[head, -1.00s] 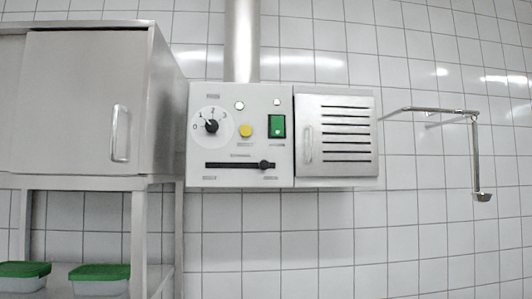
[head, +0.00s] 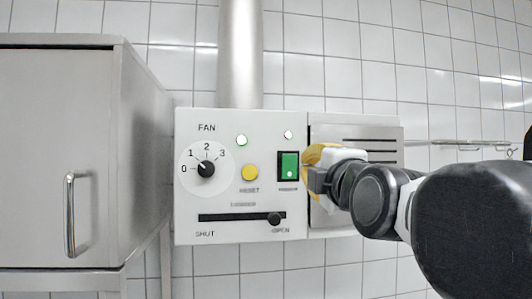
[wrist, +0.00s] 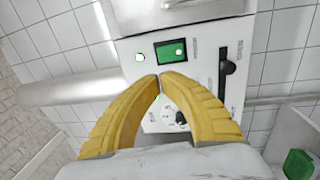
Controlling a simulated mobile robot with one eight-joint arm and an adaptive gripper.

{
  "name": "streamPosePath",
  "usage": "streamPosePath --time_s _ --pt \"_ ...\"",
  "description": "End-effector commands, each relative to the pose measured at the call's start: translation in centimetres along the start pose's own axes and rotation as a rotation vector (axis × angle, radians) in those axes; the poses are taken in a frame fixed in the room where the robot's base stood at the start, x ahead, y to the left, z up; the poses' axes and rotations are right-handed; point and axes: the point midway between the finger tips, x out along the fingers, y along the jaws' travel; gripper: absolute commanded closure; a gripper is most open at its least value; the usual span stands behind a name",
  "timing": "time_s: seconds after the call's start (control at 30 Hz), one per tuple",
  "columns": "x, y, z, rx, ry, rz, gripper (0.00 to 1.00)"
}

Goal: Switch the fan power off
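The fan panel (head: 222,125) is a light grey wall box marked FAN. Its green rocker switch (head: 289,165) sits in a black frame on the right side, with a small pale dot low on the green face. It also shows in the wrist view (wrist: 170,50), just beyond my fingertips. My gripper (head: 316,158) is immediately right of the switch in the head view. In the wrist view its yellow fingers (wrist: 159,78) meet at the tips with nothing between them. I cannot tell whether they touch the panel.
The panel has a black dial (head: 206,169) numbered 0 to 3, a yellow reset button (head: 250,172), two pale lamps and a slider knob (head: 274,219) near OPEN. A louvred door (head: 370,134) is behind my arm. A steel cabinet (head: 60,150) stands left.

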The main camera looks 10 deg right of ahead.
Motion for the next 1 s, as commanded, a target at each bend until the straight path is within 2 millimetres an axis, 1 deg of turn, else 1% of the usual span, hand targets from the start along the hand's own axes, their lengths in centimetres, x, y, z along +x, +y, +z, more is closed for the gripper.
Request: streamPosePath --time_s 0.23,0.37,0.47,0.7,0.8,0.9,1.0 --pt "0.2 -0.1 0.0 0.001 0.000 -0.002 1.00" --pt "1.5 -0.1 0.0 0.001 0.000 -0.002 1.00" --pt "3.2 0.0 0.0 0.002 0.000 -0.002 1.00" --pt "8.5 0.0 0.0 0.001 0.000 -0.002 1.00" --pt "10.4 -0.1 0.0 0.002 0.000 -0.002 1.00" --pt "12.0 -0.1 0.0 0.002 0.000 -0.002 1.00" --pt "13.1 -0.1 0.0 0.002 0.000 -0.002 1.00"
